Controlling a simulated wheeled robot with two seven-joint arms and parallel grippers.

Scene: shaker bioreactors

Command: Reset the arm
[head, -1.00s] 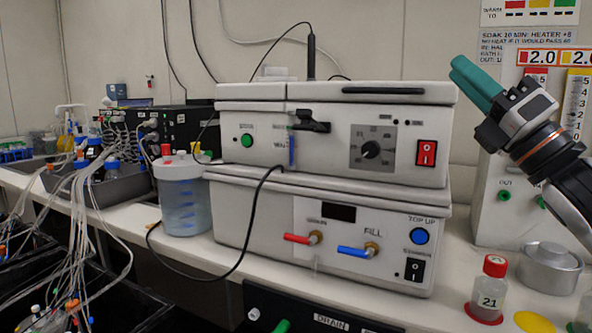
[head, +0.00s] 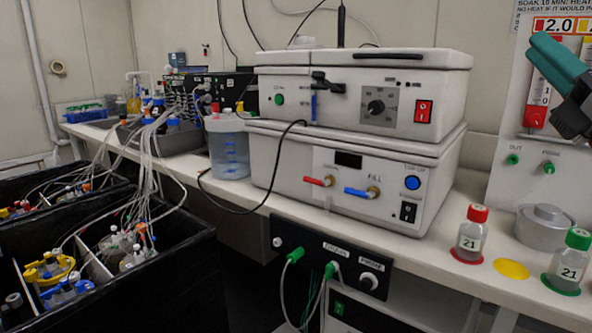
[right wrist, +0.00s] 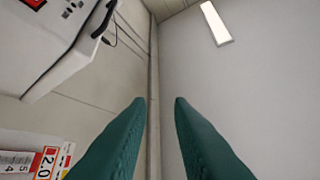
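My right gripper (head: 556,62) is at the upper right of the head view, raised in front of the wall chart and well above the bench. Its teal fingers also show in the right wrist view (right wrist: 160,102), with a clear gap between them and nothing held. Behind them, the right wrist view shows bare wall and a ceiling light (right wrist: 215,22). My left gripper is in neither view.
A white two-tier bath unit (head: 350,150) stands mid-bench. A red-capped bottle (head: 470,236), a green-capped bottle (head: 570,262) and a round metal pot (head: 542,228) stand at the right. Black bins (head: 150,255) with tubing fill the lower left.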

